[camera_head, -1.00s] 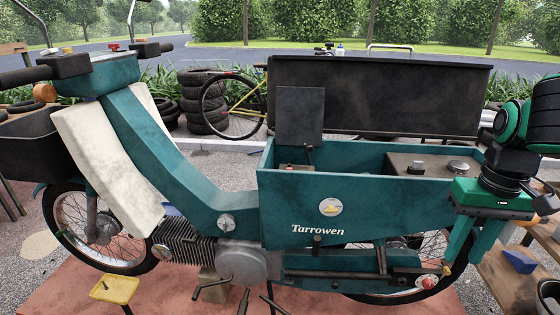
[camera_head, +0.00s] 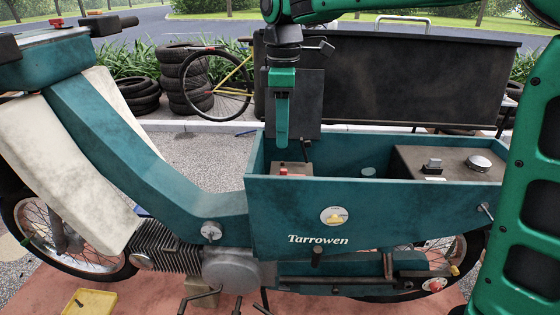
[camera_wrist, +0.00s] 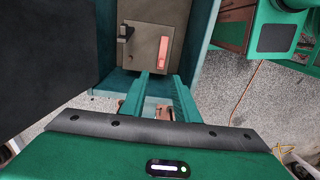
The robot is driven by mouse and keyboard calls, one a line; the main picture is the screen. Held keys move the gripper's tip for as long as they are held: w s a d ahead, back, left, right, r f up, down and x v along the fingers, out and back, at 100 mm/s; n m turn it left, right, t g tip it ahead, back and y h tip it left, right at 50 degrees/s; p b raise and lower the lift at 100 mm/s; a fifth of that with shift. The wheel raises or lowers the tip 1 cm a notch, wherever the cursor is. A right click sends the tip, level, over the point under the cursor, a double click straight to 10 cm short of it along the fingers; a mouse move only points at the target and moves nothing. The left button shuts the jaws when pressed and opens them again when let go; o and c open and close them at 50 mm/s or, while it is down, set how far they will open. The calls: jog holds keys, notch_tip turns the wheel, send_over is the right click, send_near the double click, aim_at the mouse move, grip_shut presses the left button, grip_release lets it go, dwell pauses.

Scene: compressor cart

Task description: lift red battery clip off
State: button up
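The red battery clip (camera_head: 292,171) sits on top of a grey-brown battery box (camera_head: 303,167) at the left end of the teal cargo box (camera_head: 390,192). In the wrist view the clip (camera_wrist: 163,52) is a pinkish-red bar on the battery top (camera_wrist: 152,22), just beyond my fingertips. My gripper (camera_head: 281,144) points down above the battery, with its tips a little above the clip. In the wrist view my gripper (camera_wrist: 159,78) has two teal fingers apart with an empty gap between them. Nothing is held.
A dark post or clamp (camera_wrist: 125,33) stands beside the clip on the battery. A dark upright panel (camera_head: 308,95) rises close behind my gripper. The box walls surround the battery. A raised grey-brown top with a round cap (camera_head: 478,162) fills the right end.

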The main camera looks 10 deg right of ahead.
aim_at(282, 169)
notch_tip(282, 169, down, 9)
jog(key=shift+a+f, duration=0.1)
dwell(0.3)
grip_shut()
